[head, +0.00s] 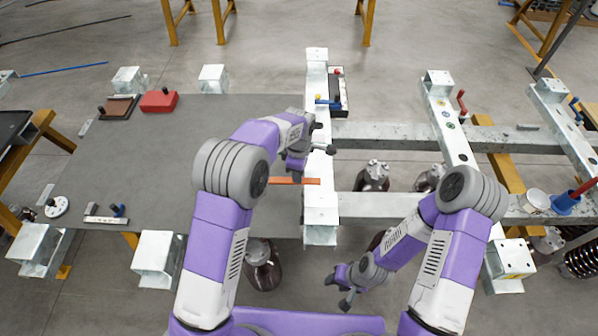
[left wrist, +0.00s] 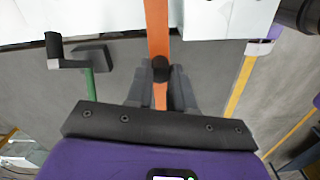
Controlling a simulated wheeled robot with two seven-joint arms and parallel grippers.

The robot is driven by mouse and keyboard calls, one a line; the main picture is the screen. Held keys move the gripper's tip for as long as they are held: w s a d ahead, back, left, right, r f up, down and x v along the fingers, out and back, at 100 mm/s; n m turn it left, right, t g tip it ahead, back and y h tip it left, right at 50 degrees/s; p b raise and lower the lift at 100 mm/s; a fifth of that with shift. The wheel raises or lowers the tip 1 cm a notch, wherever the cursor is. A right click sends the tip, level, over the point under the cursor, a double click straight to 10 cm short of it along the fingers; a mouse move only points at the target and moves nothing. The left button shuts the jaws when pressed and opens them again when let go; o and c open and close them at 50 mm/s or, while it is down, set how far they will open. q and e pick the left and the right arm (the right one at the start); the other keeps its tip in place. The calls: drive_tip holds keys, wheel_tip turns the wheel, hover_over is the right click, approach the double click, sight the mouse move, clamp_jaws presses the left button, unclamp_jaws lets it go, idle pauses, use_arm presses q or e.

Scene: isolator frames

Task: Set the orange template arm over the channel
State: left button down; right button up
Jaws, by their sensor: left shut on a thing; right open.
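The orange template arm (head: 295,181) is a narrow flat strip. In the head view its right part overlaps the pale metal channel (head: 320,205), and its left part is above the grey plate. I cannot tell whether it touches the channel. My left gripper (head: 296,170) is at the strip, partly hidden by its own wrist. In the left wrist view its fingers (left wrist: 161,88) are shut around a black knob (left wrist: 161,67) on the orange strip (left wrist: 157,30), which runs up over a pale metal surface. My right gripper (head: 346,288) is open and empty, low and right of the channel.
The grey plate (head: 150,160) carries a red block (head: 159,101) and small fixtures near its edges. A black tray (head: 337,92) with small coloured items is beside the channel's far end. Galvanised beams (head: 385,136) cross to the right, with dark rounded vessels (head: 373,177) below.

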use_arm(q)
drive_tip(key=shift+w+r, duration=0.1)
drive_tip(key=c, duration=1)
unclamp_jaws()
wheel_tip(320, 180, up, 8)
drive_tip(key=shift+f+p, duration=0.25)
drive_tip(key=shift+p, duration=0.45)
